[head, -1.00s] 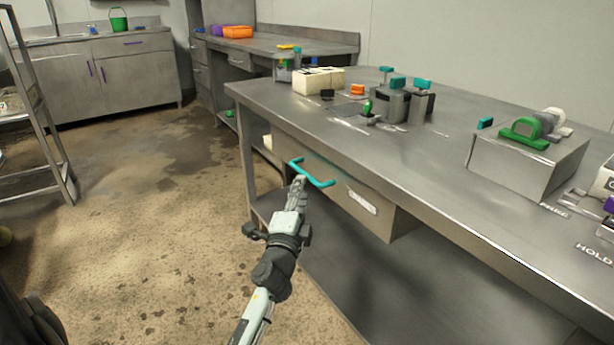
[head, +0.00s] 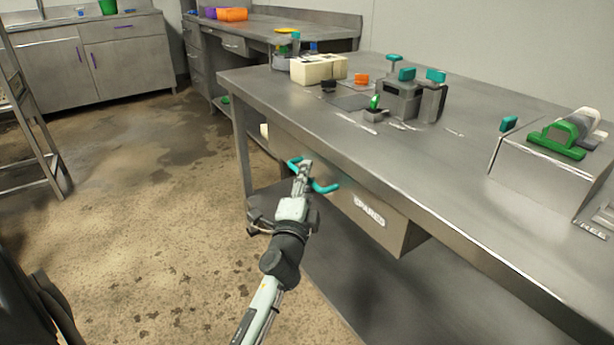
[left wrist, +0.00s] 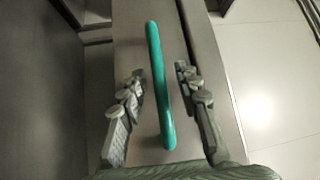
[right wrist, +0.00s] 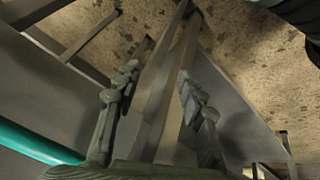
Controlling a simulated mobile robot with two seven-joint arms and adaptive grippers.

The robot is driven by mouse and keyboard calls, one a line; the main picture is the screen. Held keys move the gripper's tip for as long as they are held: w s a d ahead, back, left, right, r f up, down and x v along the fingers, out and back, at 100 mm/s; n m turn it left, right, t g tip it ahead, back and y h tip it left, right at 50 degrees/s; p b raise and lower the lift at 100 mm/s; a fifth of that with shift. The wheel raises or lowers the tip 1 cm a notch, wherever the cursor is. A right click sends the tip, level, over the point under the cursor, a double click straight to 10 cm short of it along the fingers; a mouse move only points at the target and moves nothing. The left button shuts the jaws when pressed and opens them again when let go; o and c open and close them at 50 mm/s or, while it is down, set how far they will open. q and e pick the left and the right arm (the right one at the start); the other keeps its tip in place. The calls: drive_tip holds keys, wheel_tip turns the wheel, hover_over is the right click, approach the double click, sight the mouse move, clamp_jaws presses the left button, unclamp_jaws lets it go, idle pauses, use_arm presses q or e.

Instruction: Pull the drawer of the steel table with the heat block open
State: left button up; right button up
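The steel table (head: 290,110) carries a grey heat block (head: 400,98) with teal-handled parts. In the left wrist view, my left gripper (left wrist: 160,72) is open, one finger on each side of the handle (left wrist: 158,70), with gaps beside the bar. My right gripper (right wrist: 158,78) is open and empty in the right wrist view; it does not show in the head view.
A steel box with a green handle (head: 558,140) and a cream rack (head: 318,68) stand on the table. Another bench (head: 270,30) and cabinets (head: 130,60) are behind. A metal rack (head: 30,120) stands at left. The floor (head: 150,220) between is clear.

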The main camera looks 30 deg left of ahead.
use_arm(q)
drive_tip(key=shift+c, duration=0.4)
clamp_jaws()
drive_tip(key=shift+s, duration=0.15)
